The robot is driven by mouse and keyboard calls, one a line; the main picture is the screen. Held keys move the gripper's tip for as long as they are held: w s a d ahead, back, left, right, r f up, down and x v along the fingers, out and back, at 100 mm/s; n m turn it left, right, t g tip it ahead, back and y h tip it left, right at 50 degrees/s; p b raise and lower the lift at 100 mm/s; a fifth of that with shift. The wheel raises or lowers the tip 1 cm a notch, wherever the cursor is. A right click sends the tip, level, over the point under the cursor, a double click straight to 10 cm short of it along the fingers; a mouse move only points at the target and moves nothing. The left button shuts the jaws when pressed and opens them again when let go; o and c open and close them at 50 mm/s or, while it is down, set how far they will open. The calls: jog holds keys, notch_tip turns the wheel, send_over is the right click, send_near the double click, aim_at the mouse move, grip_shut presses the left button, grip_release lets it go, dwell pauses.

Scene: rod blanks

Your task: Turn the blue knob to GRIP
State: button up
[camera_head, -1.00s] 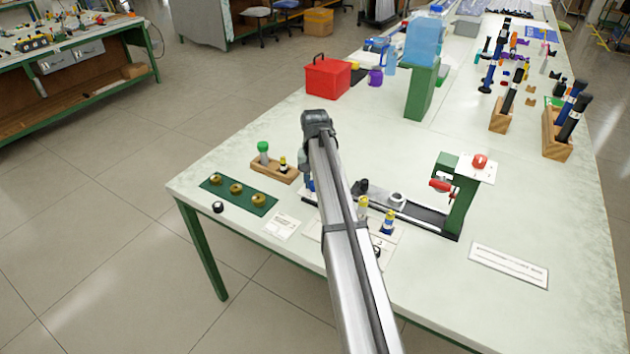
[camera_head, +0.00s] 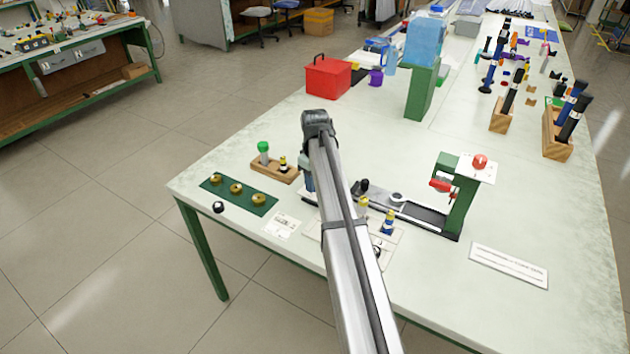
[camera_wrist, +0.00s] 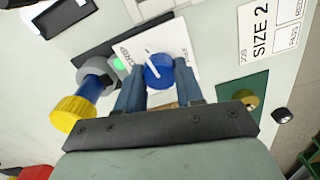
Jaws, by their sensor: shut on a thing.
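The blue knob (camera_wrist: 159,72) sits on a white plate (camera_wrist: 178,42) in the wrist view. A white pointer line on the knob slants to the upper left. My gripper (camera_wrist: 160,79) is shut on the knob, with one blue-grey finger on each side of it. Lettering shows on the plate left of the knob, partly covered by a finger and too small to read surely. A green light (camera_wrist: 118,63) glows next to that lettering. In the head view my own arm hides the knob and most of my gripper.
A yellow-capped blue piece (camera_wrist: 82,102) stands close left of my gripper in the wrist view. A green stand with a red handle (camera_head: 441,185) is right of my arm in the head view. A green mat (camera_head: 215,187) with brass rings lies left. A red box (camera_head: 327,77) stands behind.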

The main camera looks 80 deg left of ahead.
jog(key=shift+n, duration=1.1)
jog(key=o, duration=1)
jog(key=shift+o, duration=0.2)
jog(key=shift+r, duration=0.1)
notch_tip(320, 180, up, 14)
